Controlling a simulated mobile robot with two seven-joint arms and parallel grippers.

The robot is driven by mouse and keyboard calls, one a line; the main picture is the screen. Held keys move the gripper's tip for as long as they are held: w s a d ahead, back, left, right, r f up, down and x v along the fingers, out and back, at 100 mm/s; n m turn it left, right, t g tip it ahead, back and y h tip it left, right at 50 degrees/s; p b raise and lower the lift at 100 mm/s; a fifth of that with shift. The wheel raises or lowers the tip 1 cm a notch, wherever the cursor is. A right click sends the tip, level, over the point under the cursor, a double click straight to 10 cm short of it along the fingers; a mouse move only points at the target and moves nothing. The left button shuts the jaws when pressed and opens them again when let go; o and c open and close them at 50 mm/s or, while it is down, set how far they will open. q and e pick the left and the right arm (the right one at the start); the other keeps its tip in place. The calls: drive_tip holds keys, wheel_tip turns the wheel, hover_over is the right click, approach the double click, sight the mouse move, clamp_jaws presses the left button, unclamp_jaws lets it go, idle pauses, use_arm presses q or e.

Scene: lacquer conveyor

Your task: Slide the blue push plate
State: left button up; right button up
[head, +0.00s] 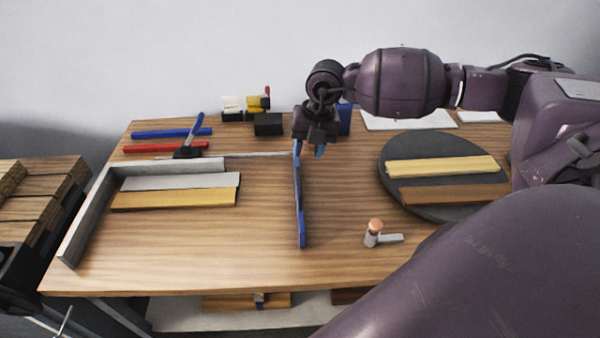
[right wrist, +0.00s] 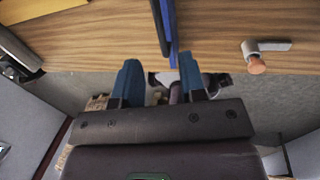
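The blue push plate (head: 300,205) stands on edge on the wooden table, a long thin upright strip right of the middle, running from back to front. It also shows in the right wrist view (right wrist: 166,25), at the top centre. My right gripper (head: 309,150) is at the plate's far end, pointing down, with its blue fingers apart. In the right wrist view my right gripper (right wrist: 160,68) is open, and the plate's lower end appears between the fingertips. I cannot tell whether a finger touches it. My left gripper is not in view.
A grey angled fence (head: 90,205) borders a white strip (head: 180,181) and a yellow strip (head: 175,199) at left. A dark round disc (head: 395,165) with two strips is at right. A small orange-topped lever (head: 374,235) stands in front. The table between fence and plate is clear.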

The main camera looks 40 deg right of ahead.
sight(300, 178)
drive_tip(key=f, duration=0.2)
drive_tip(key=a+f, duration=0.1)
drive_tip(key=f, duration=0.2)
drive_tip(key=w+f, duration=0.1)
drive_tip(key=f, duration=0.2)
drive_tip(key=shift+a+f, duration=0.15)
drive_tip(key=shift+a, duration=0.1)
clamp_jaws()
